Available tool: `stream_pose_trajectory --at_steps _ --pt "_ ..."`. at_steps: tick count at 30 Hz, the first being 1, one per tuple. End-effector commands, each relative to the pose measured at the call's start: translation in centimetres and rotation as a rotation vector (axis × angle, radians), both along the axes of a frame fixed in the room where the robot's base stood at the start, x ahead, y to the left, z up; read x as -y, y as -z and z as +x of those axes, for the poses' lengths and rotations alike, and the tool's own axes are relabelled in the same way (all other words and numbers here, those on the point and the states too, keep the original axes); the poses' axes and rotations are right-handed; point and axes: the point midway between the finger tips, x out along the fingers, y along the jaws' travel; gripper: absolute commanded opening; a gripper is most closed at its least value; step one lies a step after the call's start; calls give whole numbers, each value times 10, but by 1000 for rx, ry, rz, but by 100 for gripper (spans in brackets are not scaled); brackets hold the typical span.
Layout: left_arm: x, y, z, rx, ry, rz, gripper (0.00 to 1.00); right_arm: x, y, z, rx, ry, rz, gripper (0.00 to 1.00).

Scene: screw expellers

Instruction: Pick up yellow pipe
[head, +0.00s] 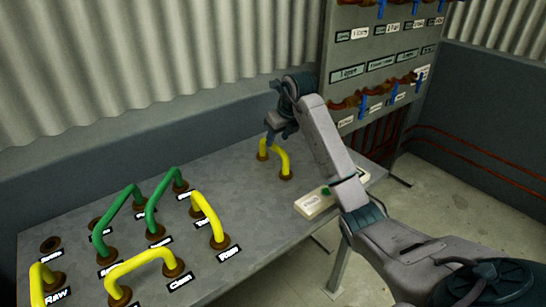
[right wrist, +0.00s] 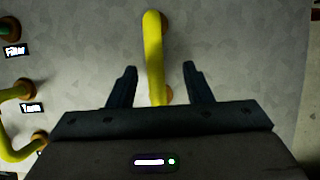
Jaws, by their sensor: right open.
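A short yellow pipe (head: 274,155) stands alone at the back right of the grey table, bent over with an end in each of two brown sockets. My right gripper (head: 272,140) is above its far end in the head view. In the right wrist view the yellow pipe (right wrist: 153,55) runs between the two dark fingers of my right gripper (right wrist: 158,72), which is open with a gap on both sides. Other yellow pipes stand at the front left: one by Rinse (head: 208,214), one by Clean (head: 140,264), one by Raw (head: 38,278). My left gripper is not in view.
Two green pipes (head: 115,212) stand among the labelled sockets on the left of the table (head: 245,205). A pale box with a green button (head: 316,203) sits at the right edge. A panel with blue valve handles (head: 385,70) rises behind my right arm.

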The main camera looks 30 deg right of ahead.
Motion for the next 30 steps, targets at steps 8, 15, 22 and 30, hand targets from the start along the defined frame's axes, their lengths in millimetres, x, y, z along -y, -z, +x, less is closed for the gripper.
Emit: stream_pose_trajectory --at_steps 8,15,22,30 --pt "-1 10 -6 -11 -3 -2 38 -5 22 9 -1 -2 1 45" --pt "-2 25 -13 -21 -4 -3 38 -8 51 22 0 -1 0 45" --pt "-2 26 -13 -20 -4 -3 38 -8 54 23 2 -1 -1 45" --pt "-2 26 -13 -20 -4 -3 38 -8 54 23 2 -1 -1 2"
